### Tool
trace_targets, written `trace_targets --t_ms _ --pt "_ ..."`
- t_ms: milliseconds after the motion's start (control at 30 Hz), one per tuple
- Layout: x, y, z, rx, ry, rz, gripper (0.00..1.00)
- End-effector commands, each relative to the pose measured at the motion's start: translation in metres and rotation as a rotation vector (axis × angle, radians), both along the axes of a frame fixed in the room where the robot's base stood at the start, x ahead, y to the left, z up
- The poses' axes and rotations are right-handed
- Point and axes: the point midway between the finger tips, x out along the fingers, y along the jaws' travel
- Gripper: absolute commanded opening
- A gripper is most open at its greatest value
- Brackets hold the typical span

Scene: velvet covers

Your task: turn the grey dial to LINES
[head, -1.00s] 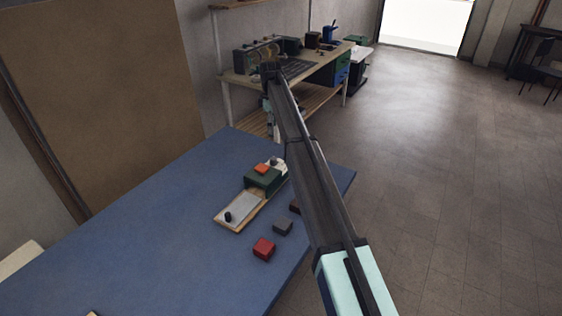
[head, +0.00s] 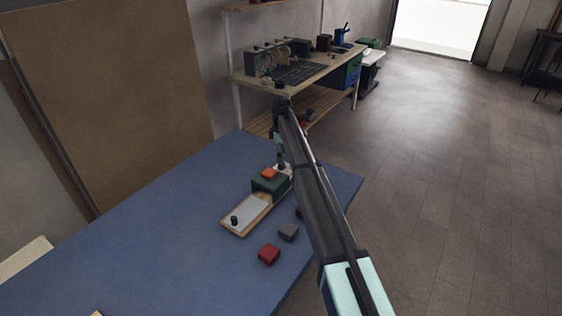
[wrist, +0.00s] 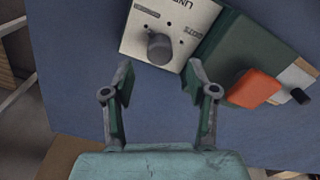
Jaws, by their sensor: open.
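The grey dial (wrist: 160,48) stands on a cream panel (wrist: 133,42) at the top of the wrist view. Lettering beside it reads partly as LINES, cut by the frame edge, and DOTS. I cannot tell which label the dial points to. My gripper (wrist: 161,75) is open and empty, its two fingers apart on either side, just short of the dial in the picture. In the head view, my gripper (head: 281,158) hangs over the panel end of the device and largely hides the dial there.
The device has a green block (head: 268,186) with an orange part (head: 269,174) and a pale plate with a black knob (head: 234,220). A red block (head: 269,254) and a grey block (head: 288,232) lie nearby.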

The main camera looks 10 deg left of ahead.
Motion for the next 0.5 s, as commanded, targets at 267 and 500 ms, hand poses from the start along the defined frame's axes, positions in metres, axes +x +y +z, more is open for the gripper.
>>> trace_targets --t_ms 267,500 --pt "0.000 0.000 -0.039 0.000 0.001 0.000 0.58" --pt "0.000 0.000 -0.050 0.000 -0.001 0.000 0.58"
